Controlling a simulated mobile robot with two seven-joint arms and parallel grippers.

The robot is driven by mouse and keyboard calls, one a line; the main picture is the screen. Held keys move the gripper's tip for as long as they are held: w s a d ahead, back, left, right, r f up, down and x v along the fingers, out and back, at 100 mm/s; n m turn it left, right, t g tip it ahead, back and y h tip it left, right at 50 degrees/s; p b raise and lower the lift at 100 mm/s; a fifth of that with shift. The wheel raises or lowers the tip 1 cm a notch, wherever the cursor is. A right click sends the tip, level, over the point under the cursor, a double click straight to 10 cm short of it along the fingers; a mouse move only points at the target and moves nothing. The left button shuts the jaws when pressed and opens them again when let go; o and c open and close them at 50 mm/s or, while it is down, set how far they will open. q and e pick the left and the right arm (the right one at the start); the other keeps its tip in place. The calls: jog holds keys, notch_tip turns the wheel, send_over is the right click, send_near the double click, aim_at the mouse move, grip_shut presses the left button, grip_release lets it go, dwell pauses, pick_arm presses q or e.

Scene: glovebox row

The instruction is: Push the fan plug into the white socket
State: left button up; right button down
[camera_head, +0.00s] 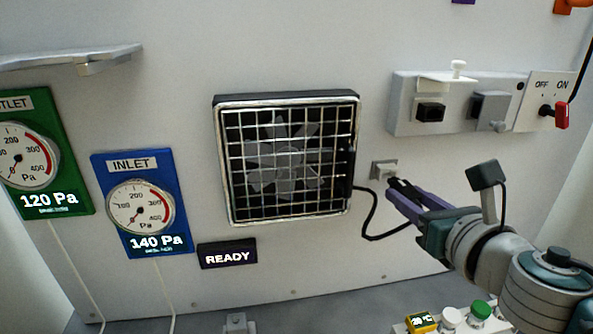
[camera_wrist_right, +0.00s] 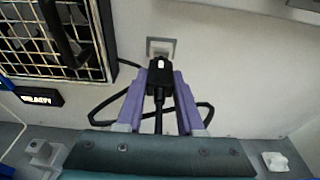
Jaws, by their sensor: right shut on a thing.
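My right gripper (camera_head: 394,189) has purple fingers and is shut on the black fan plug (camera_wrist_right: 159,76), just below and right of the white socket in the head view. The small pale socket (camera_head: 384,168) is on the wall right of the fan. In the right wrist view the socket (camera_wrist_right: 161,46) is straight ahead of the plug's front end, which overlaps its lower edge. I cannot tell whether the plug touches it or sits in it. The black cord (camera_head: 372,212) loops from the fan to the plug. My left gripper is not in view.
The caged fan (camera_head: 287,160) is left of the socket. A READY display (camera_head: 227,256) is below it; gauge panels, including the blue INLET one (camera_head: 118,165), are further left. A grey switch box (camera_head: 457,104) and an OFF/ON switch (camera_head: 560,112) are upper right. Several small items stand at the bottom.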

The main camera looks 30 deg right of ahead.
jog(key=shift+f+v, duration=0.1)
jog(key=shift+v, duration=0.5)
jog(key=shift+f+v, duration=0.15)
jog(key=shift+v, duration=0.45)
pick_arm(q)
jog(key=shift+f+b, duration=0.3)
jog(key=shift+b, duration=0.05)
pick_arm(e)
jog(key=v, duration=0.2)
jog(key=shift+s+a+f, duration=0.1)
jog(key=shift+s+f, duration=0.1)
jog(key=shift+s, duration=0.15)
